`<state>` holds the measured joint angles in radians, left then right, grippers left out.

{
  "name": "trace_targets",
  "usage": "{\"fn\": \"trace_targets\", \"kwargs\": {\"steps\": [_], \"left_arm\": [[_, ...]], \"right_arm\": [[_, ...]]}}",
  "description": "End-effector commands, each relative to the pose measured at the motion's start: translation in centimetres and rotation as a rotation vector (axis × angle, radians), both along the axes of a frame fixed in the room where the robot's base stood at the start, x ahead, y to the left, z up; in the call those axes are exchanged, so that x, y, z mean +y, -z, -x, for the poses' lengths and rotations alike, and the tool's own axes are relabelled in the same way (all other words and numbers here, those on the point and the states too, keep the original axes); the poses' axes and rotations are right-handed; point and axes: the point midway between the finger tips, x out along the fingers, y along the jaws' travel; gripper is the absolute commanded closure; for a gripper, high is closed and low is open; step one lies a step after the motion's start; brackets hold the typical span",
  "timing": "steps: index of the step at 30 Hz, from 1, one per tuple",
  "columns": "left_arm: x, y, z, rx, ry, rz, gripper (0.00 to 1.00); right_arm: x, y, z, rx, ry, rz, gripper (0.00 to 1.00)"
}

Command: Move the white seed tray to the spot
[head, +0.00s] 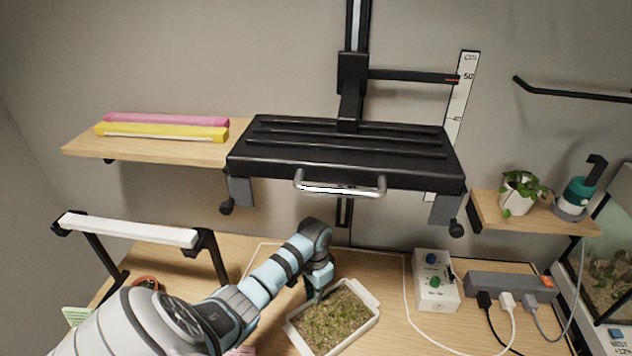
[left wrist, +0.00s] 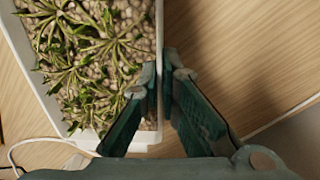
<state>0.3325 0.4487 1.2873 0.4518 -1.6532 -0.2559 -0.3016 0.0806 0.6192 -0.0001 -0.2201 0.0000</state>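The white seed tray (head: 372,322), filled with gravel and small green seedlings, stands on the wooden table in the lower middle of the head view. My left gripper (head: 315,292) reaches down at its back left edge. In the left wrist view the fingers (left wrist: 161,82) straddle the tray's wall (left wrist: 159,30), one inside and one outside, with their tips closed against it. The tray's base is hidden in that view. A thin pale line (head: 330,247) runs on the table behind the tray; I cannot tell whether it marks the spot. My right gripper is out of view.
A black grow-light hood (head: 345,165) with a metal handle hangs over the table. A white control box (head: 435,285) and a grey power strip (head: 510,287) with cables stand to the right. A white lamp bar (head: 130,229) on black legs stands left.

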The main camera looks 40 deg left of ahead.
Motion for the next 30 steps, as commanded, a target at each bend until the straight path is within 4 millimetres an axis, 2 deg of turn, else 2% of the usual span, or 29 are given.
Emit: {"fn": "trace_targets", "kwargs": {"steps": [1, 3, 4, 14, 17, 24, 27, 30], "left_arm": [[0.0, 0.0, 0.0, 0.000, 0.000, 0.000, 0.88], [0.0, 0.0, 0.0, 0.000, 0.000, 0.000, 0.77], [0.0, 0.0, 0.0, 0.000, 0.000, 0.000, 0.75], [0.0, -0.5, 0.0, 0.000, 0.000, 0.000, 0.75], [0.1, -2.1, -0.1, -0.002, 0.000, -0.001, 0.75], [0.3, -8.8, -0.2, -0.005, 0.001, -0.001, 0.75], [0.3, -10.9, -0.2, -0.003, 0.000, -0.001, 0.75], [0.4, -12.0, -0.1, -0.002, -0.001, 0.000, 0.75]], "right_arm": [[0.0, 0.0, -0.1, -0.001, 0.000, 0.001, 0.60], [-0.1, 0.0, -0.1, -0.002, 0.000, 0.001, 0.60], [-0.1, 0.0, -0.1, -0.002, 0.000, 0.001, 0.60], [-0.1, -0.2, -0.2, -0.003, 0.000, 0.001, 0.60], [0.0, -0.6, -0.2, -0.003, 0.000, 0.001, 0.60], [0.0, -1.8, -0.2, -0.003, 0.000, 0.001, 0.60], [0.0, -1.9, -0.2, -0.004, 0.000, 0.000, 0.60], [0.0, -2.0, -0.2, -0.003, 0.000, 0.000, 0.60]]}}
